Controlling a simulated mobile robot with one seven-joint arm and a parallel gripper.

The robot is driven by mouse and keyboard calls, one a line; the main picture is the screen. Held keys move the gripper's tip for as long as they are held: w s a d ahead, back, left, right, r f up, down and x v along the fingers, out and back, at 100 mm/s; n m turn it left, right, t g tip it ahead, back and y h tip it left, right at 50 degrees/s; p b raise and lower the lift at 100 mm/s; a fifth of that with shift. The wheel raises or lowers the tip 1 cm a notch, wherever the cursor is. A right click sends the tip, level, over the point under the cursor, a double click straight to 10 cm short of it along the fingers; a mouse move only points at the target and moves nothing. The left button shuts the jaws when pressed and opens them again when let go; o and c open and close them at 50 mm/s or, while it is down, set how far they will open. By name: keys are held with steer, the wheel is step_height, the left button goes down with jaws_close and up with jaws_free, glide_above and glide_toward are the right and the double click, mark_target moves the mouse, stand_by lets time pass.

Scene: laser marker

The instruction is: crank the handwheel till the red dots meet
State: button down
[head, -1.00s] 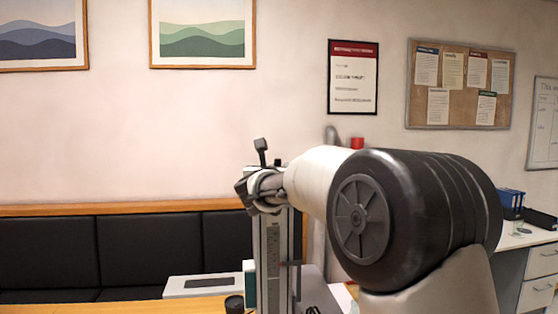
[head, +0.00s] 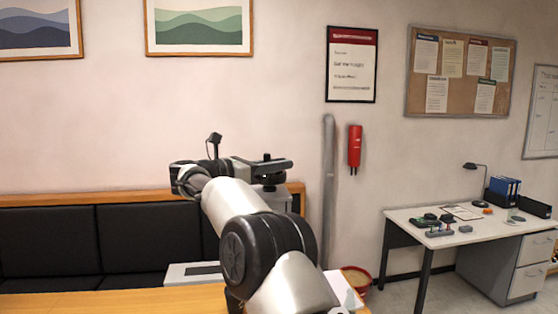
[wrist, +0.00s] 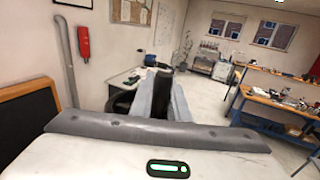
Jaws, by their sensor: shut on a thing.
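My gripper (head: 268,166) reaches in from the left at the top of the laser marker's column (head: 287,202), most of which my arm hides. In the wrist view its two grey fingers (wrist: 161,103) are shut on a dark upright grip, which looks like the handwheel's handle (wrist: 160,80). In the head view a dark knobbed part (head: 268,183) shows at and below the fingers. A dark curved rim, perhaps the handwheel (wrist: 119,98), shows left of the fingers in the wrist view. The red dots are not visible in either view.
A wooden table (head: 150,302) lies below, with a pale flat box (head: 193,275) on it. A dark bench (head: 50,245) stands behind. A white desk (head: 400,218) with small items stands at the right. A red wall-mounted device (head: 355,146) hangs beside a grey pipe (head: 329,180).

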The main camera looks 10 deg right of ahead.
steer(key=shift+s+r+m+g+h+p, duration=0.1)
steer(key=shift+r+m+g+h+p, duration=0.15)
steer(key=shift+m+g, duration=0.3)
steer(key=shift+s+m+g+h+p, duration=0.15)
steer(key=shift+m+g+p, duration=0.2)
steer(key=shift+g, duration=0.4)
steer(key=c, duration=1.7)
jaws_free()
steer(key=shift+w+f, duration=0.1)
steer(key=shift+w, duration=0.05)
steer(key=shift+a+f, duration=0.1)
steer(key=shift+f, duration=0.05)
